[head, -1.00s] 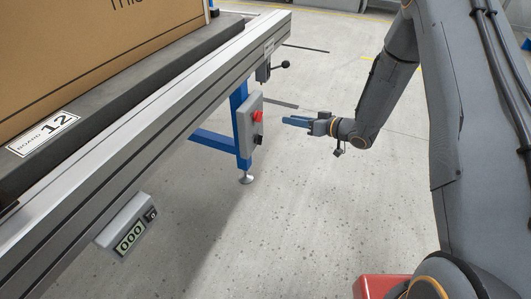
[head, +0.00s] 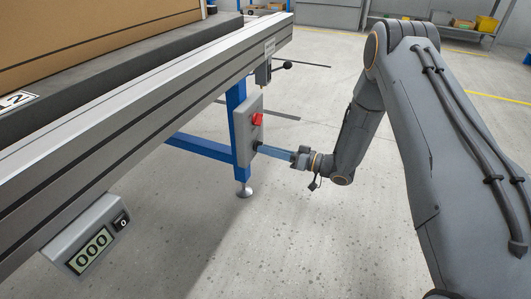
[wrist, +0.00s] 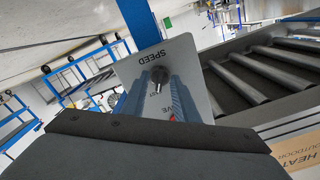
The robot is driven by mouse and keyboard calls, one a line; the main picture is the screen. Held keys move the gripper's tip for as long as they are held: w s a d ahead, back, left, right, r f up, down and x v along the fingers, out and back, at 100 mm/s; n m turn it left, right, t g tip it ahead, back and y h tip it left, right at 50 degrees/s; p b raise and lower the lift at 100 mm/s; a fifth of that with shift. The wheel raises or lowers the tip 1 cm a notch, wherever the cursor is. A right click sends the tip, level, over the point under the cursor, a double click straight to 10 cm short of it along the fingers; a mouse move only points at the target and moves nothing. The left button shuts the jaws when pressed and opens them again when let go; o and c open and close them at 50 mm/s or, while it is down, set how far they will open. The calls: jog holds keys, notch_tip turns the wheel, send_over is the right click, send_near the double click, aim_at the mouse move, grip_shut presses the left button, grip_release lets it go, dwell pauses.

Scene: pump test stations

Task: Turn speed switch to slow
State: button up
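The grey control box (head: 242,128) is fixed to the blue leg under the conveyor. In the wrist view its panel (wrist: 205,85) carries the word SPEED, seen upside down, beside the black speed switch (wrist: 160,76). In the wrist view the two blue fingers lie apart on either side of the switch; contact cannot be made out.
A red button (head: 257,119) sits above the switch on the same box. A display reading 000 (head: 91,250) hangs from the conveyor rail (head: 150,105) at lower left. A black-knobbed lever (head: 284,65) sticks out above the box.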

jog(key=shift+w+a, duration=0.25)
jog(key=shift+a, duration=0.4)
grip_shut()
jog(key=shift+r+n+p, duration=0.1)
jog(key=shift+n+p, duration=0.2)
jog(key=shift+n, duration=0.1)
jog(key=n+p, duration=0.8)
jog(key=n, duration=0.3)
jog(key=shift+w+d, duration=0.1)
